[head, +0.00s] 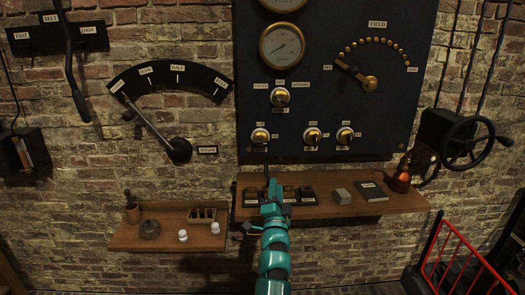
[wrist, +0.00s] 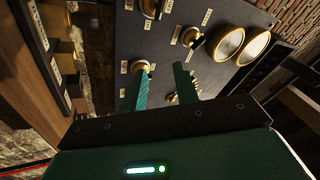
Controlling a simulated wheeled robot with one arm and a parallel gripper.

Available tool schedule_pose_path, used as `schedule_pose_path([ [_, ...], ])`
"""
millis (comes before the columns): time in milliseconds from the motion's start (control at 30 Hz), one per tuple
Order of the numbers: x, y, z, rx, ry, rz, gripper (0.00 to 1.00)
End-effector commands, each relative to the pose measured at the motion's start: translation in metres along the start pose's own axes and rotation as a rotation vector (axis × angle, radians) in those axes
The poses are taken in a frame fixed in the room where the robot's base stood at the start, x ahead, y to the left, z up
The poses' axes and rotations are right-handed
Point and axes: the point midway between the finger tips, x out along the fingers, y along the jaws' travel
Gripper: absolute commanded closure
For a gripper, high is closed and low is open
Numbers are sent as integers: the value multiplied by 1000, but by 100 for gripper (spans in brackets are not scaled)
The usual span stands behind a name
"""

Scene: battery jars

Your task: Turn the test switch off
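The dark control panel (head: 300,150) on the brick wall carries several small brass-and-white switches. Three sit in its bottom row: a left one (head: 260,135), a middle one (head: 312,135) and a right one (head: 345,135). Another (head: 280,97) sits above them. Their labels are too small for me to tell which is the test switch. My gripper (head: 267,168) is in front of the panel's lower left edge, below the left switch. In the wrist view my gripper (wrist: 163,70) has its two teal fingers apart, with a brass knob (wrist: 141,66) by the left finger. I cannot tell whether they touch.
A lower shelf (head: 125,239) is at left. A lever (head: 150,122) on an arc scale, a handwheel (head: 468,141) and a red rail (head: 462,255) flank the area.

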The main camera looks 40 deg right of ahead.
Motion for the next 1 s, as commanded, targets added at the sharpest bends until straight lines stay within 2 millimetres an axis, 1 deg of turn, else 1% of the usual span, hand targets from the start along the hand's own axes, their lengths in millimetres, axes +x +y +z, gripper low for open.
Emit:
schedule_pose_path([
  [33,14,4,-9,54,-27,27,70],
  [100,29,8,-14,128,-86,71,70],
  [200,46,6,-24,233,-172,121,70],
  [300,57,1,-32,330,-267,166,70],
  [467,62,-14,-44,447,-414,224,70],
  [633,56,-27,-52,513,-522,265,70],
  [733,54,-33,-54,531,-556,277,70],
  [833,55,-34,-53,536,-572,284,70],
  [1000,64,-33,-44,535,-577,287,70],
])
